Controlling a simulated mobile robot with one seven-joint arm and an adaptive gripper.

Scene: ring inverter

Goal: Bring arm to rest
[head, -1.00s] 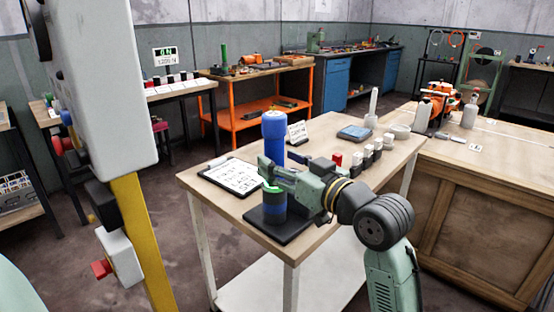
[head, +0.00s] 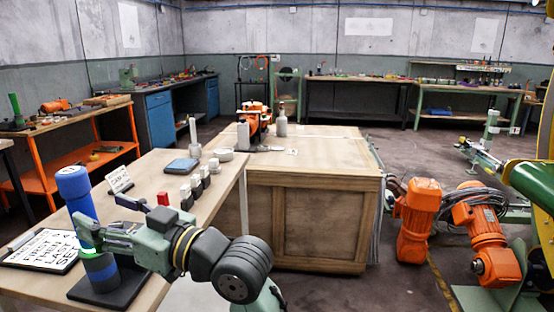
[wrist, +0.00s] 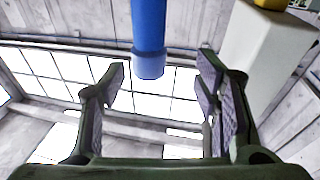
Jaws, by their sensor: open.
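My gripper (head: 92,236) is at the left of the head view, over the near end of the workbench (head: 165,232). It is just above a short dark and blue cylinder (head: 102,274) on a black base plate (head: 118,290). The lower part of the short cylinder is partly hidden.
A clipboard (head: 45,250) lies left of the black base. A small sign (head: 119,178), a red-topped block (head: 163,200), several grey blocks (head: 196,186) and a blue-grey box (head: 181,166) stand farther along the bench. A wooden crate table (head: 310,215) is beyond it.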

